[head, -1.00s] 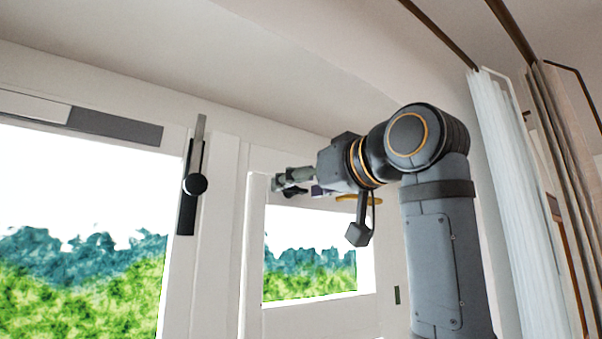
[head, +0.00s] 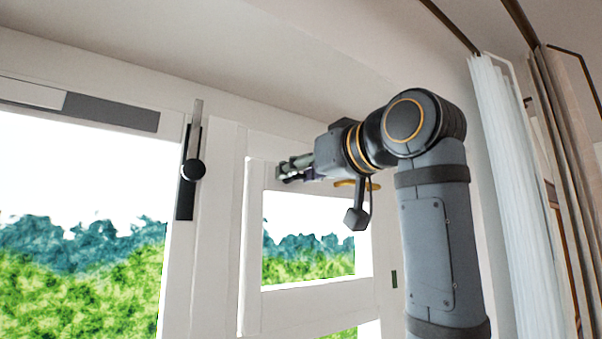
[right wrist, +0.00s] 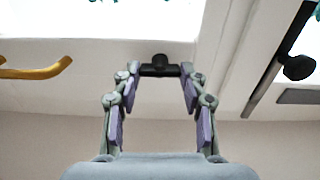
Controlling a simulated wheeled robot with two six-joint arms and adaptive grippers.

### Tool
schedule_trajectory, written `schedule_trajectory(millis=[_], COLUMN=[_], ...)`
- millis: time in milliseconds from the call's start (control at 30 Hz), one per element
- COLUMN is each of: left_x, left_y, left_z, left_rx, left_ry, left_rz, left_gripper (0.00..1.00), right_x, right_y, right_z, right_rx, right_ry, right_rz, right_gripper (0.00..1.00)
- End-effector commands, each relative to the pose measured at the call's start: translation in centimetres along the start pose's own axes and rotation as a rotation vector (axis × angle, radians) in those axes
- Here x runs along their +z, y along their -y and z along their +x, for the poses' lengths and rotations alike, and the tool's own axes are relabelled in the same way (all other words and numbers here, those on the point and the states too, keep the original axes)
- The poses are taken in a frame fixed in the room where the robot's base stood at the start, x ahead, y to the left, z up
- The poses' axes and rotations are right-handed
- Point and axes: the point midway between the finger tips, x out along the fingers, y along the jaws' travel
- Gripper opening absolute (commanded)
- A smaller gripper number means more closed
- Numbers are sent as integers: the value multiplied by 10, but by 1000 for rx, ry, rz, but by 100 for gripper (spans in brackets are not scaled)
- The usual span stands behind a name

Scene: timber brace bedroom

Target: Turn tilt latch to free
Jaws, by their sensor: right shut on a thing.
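My right gripper (head: 280,172) is at the top of the small window sash (head: 252,250). In the right wrist view my right gripper (right wrist: 160,72) has its two fingers on either end of a small black T-shaped latch (right wrist: 160,60), shut on it. In the head view the fingers hide this latch. A second black latch with a round knob and an upright grey lever (head: 194,168) is on the frame post to the left, apart from the gripper. It also shows at the right of the wrist view (right wrist: 298,67). My left gripper is out of view.
A yellow handle (head: 372,186) is behind my right wrist and also shows in the wrist view (right wrist: 35,71). A grey strip (head: 112,116) lies along the large window's top. A white curtain (head: 508,190) hangs to the right of my arm. The ceiling slopes close above.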

Motion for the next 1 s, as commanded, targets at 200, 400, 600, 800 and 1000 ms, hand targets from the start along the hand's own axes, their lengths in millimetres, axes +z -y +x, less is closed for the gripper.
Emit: schedule_trajectory(millis=[200, 400, 600, 800, 1000], left_x=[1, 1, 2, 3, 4], left_y=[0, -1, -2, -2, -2], left_z=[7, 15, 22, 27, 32], left_rx=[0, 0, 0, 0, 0], left_ry=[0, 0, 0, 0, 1], left_rz=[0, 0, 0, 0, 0], left_gripper=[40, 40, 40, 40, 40], right_x=[1, 1, 1, 1, 1], right_y=[0, 1, 1, 1, 1], right_z=[0, -1, -1, 0, -1], right_rx=[0, 0, 1, 1, 2], right_ry=[-1, -2, -2, -1, -2], right_rz=[-109, -280, -472, -661, -851], right_gripper=[12, 12, 12, 12, 12])
